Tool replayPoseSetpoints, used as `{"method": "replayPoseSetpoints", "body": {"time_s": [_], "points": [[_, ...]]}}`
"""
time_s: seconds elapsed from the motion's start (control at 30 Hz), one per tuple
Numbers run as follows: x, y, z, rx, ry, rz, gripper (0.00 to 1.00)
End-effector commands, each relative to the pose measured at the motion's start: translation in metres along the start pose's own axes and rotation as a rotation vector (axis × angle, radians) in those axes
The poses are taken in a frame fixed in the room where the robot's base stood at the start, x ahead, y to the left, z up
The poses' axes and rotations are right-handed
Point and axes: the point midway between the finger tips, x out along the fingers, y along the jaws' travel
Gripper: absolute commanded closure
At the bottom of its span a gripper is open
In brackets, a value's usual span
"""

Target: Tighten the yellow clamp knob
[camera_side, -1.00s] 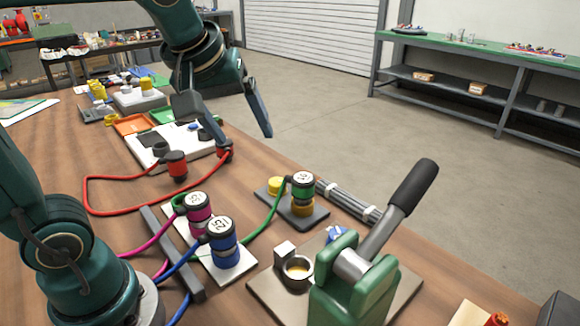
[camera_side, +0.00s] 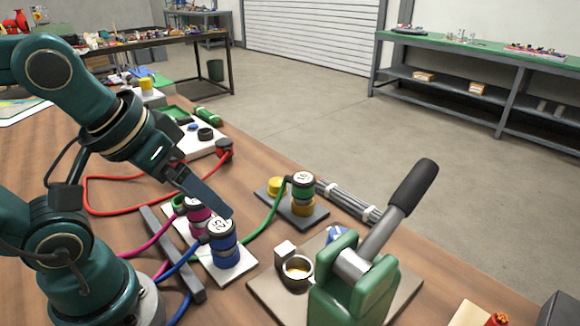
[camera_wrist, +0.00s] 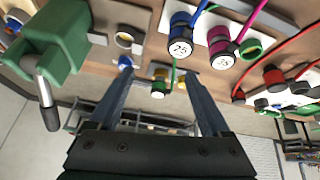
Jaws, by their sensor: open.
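A small yellow knob (camera_side: 275,185) stands on a dark grey plate (camera_side: 312,221), beside a green-topped plug seated in a yellow collar (camera_side: 302,207). A further yellow piece (camera_side: 147,86) sits at the back; I cannot tell for sure which is the clamp knob. My gripper (camera_side: 215,203) hangs above the blue and magenta plugs, left of the grey plate; only one finger shows clearly there. In the wrist view my gripper (camera_wrist: 153,84) is open and empty, its fingers wide apart. The green plug (camera_wrist: 158,95) and the yellow knob (camera_wrist: 181,85) show between the fingers, beyond them.
A blue plug (camera_side: 223,245) and a magenta plug (camera_side: 197,212) stand on a white plate just under my gripper. A green lever press (camera_side: 352,285) with a black handle (camera_side: 413,187) rises at front right. A red cable (camera_side: 86,195) loops on the table behind.

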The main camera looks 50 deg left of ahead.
Motion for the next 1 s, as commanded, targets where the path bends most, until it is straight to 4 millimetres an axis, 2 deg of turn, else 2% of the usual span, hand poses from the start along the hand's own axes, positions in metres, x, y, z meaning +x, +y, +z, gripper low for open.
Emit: {"method": "replayPoseSetpoints", "body": {"time_s": [0.27,0.43,0.57,0.73,0.87,1.0], "points": [[0.000,0.000,0.000,0.001,0.000,0.000,0.18],[-0.001,-0.001,-0.003,-0.071,0.010,-0.004,0.18],[-0.011,-0.004,-0.032,-0.204,0.074,-0.022,0.18],[-0.008,-0.010,-0.073,-0.367,0.099,-0.068,0.18],[0.003,-0.015,-0.104,-0.479,0.105,-0.110,0.18],[0.027,-0.024,-0.138,-0.594,0.104,-0.166,0.18]]}}
